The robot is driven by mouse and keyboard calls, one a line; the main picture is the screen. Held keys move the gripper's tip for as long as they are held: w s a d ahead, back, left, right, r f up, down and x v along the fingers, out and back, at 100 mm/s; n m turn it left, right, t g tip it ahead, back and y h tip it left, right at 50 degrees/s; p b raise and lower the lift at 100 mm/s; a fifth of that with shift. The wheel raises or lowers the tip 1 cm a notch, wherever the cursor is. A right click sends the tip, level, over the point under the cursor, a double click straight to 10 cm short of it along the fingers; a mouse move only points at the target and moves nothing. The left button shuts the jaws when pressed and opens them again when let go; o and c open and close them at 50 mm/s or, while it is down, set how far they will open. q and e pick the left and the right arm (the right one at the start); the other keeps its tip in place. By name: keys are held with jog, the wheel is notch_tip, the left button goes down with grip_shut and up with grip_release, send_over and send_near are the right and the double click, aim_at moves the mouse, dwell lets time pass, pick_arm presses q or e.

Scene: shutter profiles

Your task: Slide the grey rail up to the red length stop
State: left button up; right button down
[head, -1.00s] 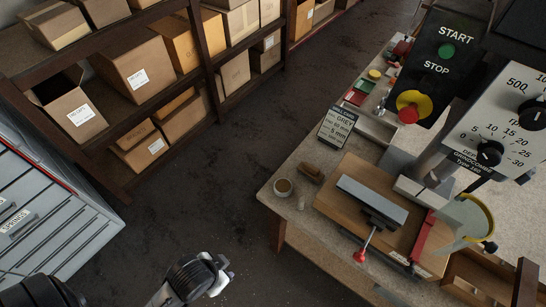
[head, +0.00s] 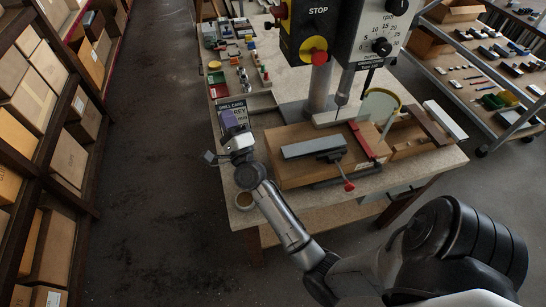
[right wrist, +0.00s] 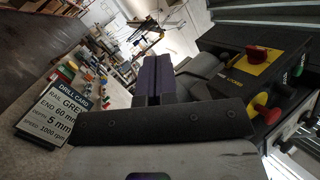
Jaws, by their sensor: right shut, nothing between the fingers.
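The grey rail (head: 313,147) lies flat on a wooden board (head: 290,175) under the drill press. The red length stop (head: 362,140) stands on the same board, to the right of the rail. A strip of bare board shows between the rail's right end and the stop. A clamp with a red knob (head: 348,186) sits at the rail's front side near its right end. My right gripper (head: 229,119) is shut and empty, left of the board and above the drill card. Its dark purple fingers (right wrist: 152,75) are together in the right wrist view. My left gripper is not in view.
The drill card (right wrist: 58,103) reads GREY, end 60 mm, depth 5 mm. The drill press column (head: 321,90) rises behind the board. Small parts (head: 240,70) lie at the back left. Shelves flank both sides.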

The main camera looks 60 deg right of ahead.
jog(key=s+d+m+g+h, duration=0.2)
jog(key=d+m+g+h, duration=0.65)
jog(key=m+g, duration=0.55)
jog(key=m+g+y, duration=1.3)
jog(key=m+y, duration=0.2)
jog(key=m, duration=0.6)
send_near(284, 158)
jog(key=f, duration=0.3)
jog(key=shift+s+d+f, duration=0.2)
jog(key=shift+d+f, duration=0.05)
jog(key=shift+f, duration=0.1)
jog(key=shift+s+d+f+t+p, duration=0.2)
jog(key=shift+s+d+t+p, duration=0.15)
jog(key=shift+s+d, duration=1.15)
